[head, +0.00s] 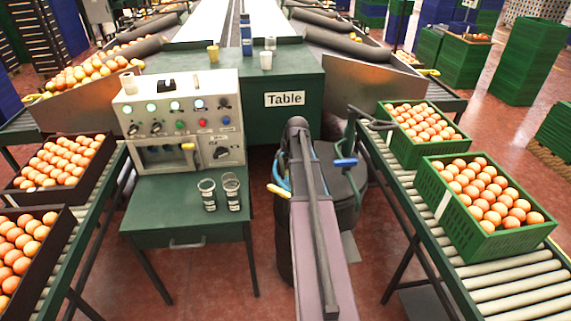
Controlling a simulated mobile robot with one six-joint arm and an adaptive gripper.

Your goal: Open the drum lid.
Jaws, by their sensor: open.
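The dark drum (349,215) stands on the floor to the right of the small green table, in front of the big green table. Its dark lid (352,183) appears to lie on top, but my arm covers much of it. A yellow-tipped lever (279,191) sticks out at the drum's left side. A blue part shows near the lid's right side; I cannot tell whether it belongs to my wrist or the drum.
The right roller conveyor (500,278) carries green crates of oranges (548,232). Dark crates (107,160) line the left conveyor. Red floor shows between the tables and conveyors.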

